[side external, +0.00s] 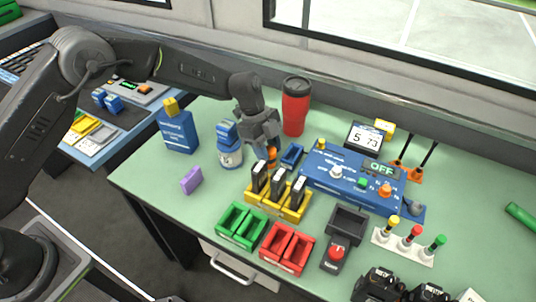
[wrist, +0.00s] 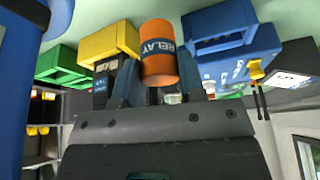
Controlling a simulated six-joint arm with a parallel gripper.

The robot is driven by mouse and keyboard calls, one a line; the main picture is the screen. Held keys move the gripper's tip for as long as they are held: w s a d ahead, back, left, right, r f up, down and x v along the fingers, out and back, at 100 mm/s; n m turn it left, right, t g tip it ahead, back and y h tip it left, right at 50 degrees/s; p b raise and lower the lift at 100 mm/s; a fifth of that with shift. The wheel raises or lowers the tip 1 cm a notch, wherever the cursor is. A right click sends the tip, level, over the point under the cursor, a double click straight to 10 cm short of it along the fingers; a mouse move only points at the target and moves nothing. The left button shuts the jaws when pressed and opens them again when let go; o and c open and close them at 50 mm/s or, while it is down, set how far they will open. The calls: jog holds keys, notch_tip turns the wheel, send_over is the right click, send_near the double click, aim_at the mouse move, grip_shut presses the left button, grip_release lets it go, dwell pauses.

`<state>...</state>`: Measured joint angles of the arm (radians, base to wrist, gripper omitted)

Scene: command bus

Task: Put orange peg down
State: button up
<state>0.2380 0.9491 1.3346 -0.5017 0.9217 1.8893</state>
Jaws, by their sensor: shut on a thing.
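The orange peg (wrist: 158,55), a short cylinder marked RELAY, stands out between the jaws in the wrist view. In the side view only a small orange part (side external: 272,154) shows below the jaws. My gripper (side external: 269,152) is shut on the peg, pointing down over the table behind the yellow rack. The small blue tray (side external: 292,154) is just right of the peg and appears empty. I cannot tell whether the peg touches anything below it.
The yellow rack (side external: 284,211) with black cartridges is in front. Green bins (side external: 240,227) and red bins (side external: 287,248) are nearer.

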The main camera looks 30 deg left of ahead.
notch_tip(320, 180, up, 15)
jog(key=w+a+f+n+t+y, duration=0.2)
jog(key=a+n, duration=0.5)
jog(key=a, duration=0.6)
jog(key=w+a+f+n+t+y, duration=0.1)
jog(key=w+a+f+n+t, duration=0.15)
jog(key=a+n, duration=0.75)
jog(key=w+a+f+n+t+y, duration=0.15)
jog(key=a+n, duration=0.35)
jog(key=a, duration=1)
jog(key=shift+g+y, duration=0.25)
jog(key=shift+g, duration=0.05)
jog(key=w+d+f, duration=0.2)
jog(key=d, duration=0.1)
jog(key=w+d+f, duration=0.5)
jog(key=d, duration=0.1)
jog(key=shift+w+d+f, duration=0.25)
jog(key=shift+f, duration=1.95)
jog(key=shift+f, duration=0.1)
jog(key=o, duration=1)
